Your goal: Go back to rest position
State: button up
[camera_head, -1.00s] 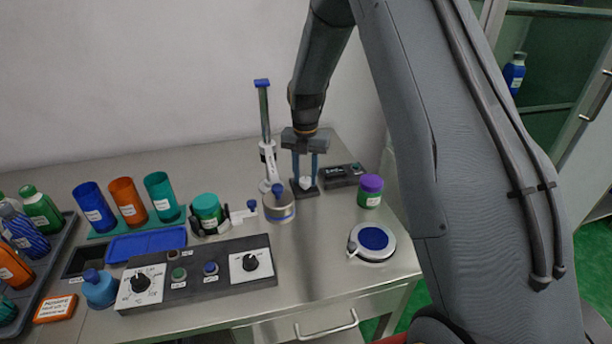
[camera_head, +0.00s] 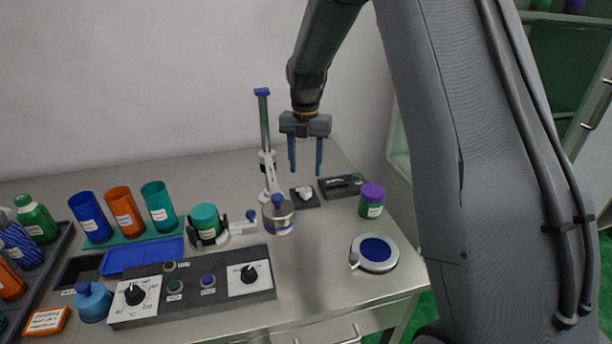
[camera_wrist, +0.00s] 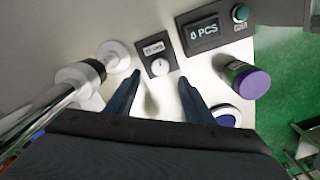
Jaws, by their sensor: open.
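My gripper (camera_head: 305,170) is open and empty, with its two blue fingers pointing down in the air above the back of the steel table (camera_head: 320,260). Below it a small white piece (camera_head: 304,193) sits on a dark square base. In the wrist view my gripper (camera_wrist: 158,82) has its fingers spread, with nothing between them, and the white piece (camera_wrist: 160,68) on its labelled base shows just beyond them. The fingers are apart from everything around them.
A tall metal post stand (camera_head: 267,140) rises close to the left of my gripper. A black counter display (camera_head: 341,186) and a purple-capped jar (camera_head: 371,201) stand to the right. A round blue pad (camera_head: 375,251), a control panel (camera_head: 190,285) and several coloured cups stand nearer or left.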

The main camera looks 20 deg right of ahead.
jog(key=shift+r, duration=0.2)
jog(key=shift+s, duration=0.1)
jog(key=shift+s+m, duration=0.35)
jog(key=shift+m, duration=0.15)
jog(key=s+f+m, duration=0.1)
jog(key=s+m, duration=2.7)
jog(key=m, duration=0.1)
jog(key=shift+s+d+t, duration=0.15)
jog(key=shift+d+t, duration=0.15)
jog(key=shift+t, duration=0.1)
